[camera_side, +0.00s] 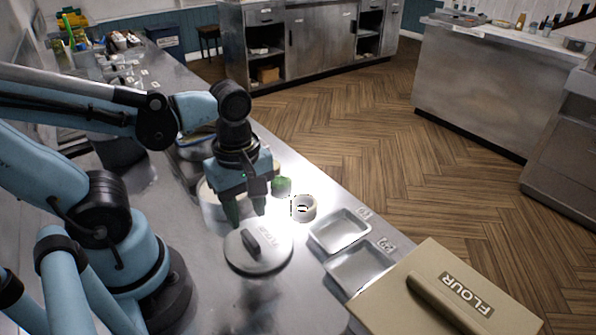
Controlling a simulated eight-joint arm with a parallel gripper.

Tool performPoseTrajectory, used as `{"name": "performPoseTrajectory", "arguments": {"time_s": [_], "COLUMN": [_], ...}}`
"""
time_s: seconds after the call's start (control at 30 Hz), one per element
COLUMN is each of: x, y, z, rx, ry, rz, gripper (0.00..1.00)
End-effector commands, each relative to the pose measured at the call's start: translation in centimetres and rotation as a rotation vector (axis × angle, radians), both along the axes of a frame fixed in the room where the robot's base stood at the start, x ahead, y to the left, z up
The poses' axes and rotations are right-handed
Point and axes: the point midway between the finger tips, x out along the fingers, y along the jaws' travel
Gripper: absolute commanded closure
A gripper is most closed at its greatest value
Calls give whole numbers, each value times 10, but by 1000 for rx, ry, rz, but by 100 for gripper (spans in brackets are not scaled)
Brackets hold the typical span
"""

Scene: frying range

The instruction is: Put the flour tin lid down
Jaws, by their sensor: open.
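A round grey lid (275,258) with a dark bar handle (250,242) and faint lettering lies flat at the middle of the steel counter. I cannot tell whether it rests directly on the counter. My gripper (246,213) points down just behind the lid's handle, fingers apart, with nothing seen between them. The handle appears clear of the fingers. A large beige lid or box top (415,320) marked FLOUR, with a long bar handle (445,304), is at the lower right; what lies under it is out of view.
Two shallow metal trays (340,231) (388,270) sit by the counter's right edge. A white ring-shaped item (304,208) and a green item (281,185) are near my gripper. A pale round container (207,196) is partly hidden behind it.

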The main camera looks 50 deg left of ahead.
Motion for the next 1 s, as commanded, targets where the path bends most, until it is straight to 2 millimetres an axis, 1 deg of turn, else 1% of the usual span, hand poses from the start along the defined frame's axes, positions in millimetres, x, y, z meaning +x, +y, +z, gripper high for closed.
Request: {"name": "performPoseTrajectory", "arguments": {"time_s": [0.1,0.4,0.53,0.67,0.77,0.87,1.0], "x": [0,0,0,2,8,20,41], "y": [0,0,0,0,1,3,7], "z": [14,45,52,55,53,49,46], "rx": [0,0,0,-1,-1,11,71], "ry": [0,0,0,-11,-53,-129,-257], "rz": [0,0,0,-28,-131,-318,-646], "gripper": [58,58,58,58,58,58,58]}}
